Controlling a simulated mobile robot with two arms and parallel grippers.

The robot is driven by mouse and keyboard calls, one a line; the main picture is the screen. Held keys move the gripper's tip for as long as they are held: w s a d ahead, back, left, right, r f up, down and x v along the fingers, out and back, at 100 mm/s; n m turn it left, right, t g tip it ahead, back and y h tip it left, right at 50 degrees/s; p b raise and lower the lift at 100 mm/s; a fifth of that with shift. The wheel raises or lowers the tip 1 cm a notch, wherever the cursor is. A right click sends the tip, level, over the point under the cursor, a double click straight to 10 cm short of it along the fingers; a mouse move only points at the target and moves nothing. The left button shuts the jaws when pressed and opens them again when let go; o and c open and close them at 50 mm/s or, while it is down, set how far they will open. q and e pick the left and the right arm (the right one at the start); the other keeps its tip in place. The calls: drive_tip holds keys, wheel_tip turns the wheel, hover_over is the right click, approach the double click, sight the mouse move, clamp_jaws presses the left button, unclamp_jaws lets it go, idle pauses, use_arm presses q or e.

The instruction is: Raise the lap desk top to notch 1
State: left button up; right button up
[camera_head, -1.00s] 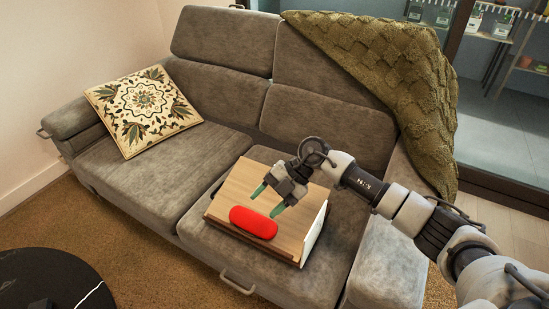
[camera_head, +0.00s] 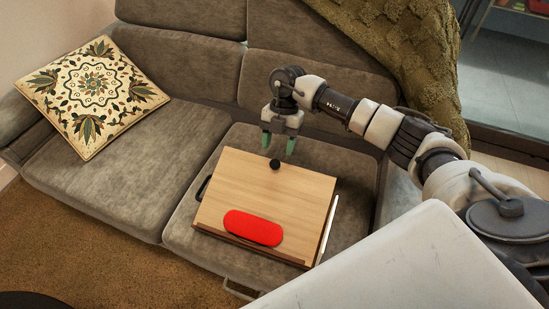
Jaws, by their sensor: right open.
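The lap desk (camera_head: 300,192) lies on the right sofa seat, its wooden top facing up. I cannot tell from this angle how far the top is tilted. A black round knob (camera_head: 275,164) shows at its far edge. A red oval case (camera_head: 253,228) lies on the top against the ledge at the near edge. My right gripper (camera_head: 278,144) is open and empty, fingers pointing down, just beyond the far edge and near the knob. Whether a finger touches the knob is unclear. My left gripper is out of view.
A black loop handle (camera_head: 203,187) shows at the desk's left side. The grey sofa (camera_head: 120,185) holds a patterned cushion (camera_head: 90,90) at left. An olive knitted throw (camera_head: 415,55) hangs over its right back. The left seat is mostly bare.

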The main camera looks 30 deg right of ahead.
sight(275, 162)
drive_tip(key=x, duration=0.5)
drive_tip(key=shift+f+b, duration=0.1)
drive_tip(key=shift+b, duration=0.2)
clamp_jaws()
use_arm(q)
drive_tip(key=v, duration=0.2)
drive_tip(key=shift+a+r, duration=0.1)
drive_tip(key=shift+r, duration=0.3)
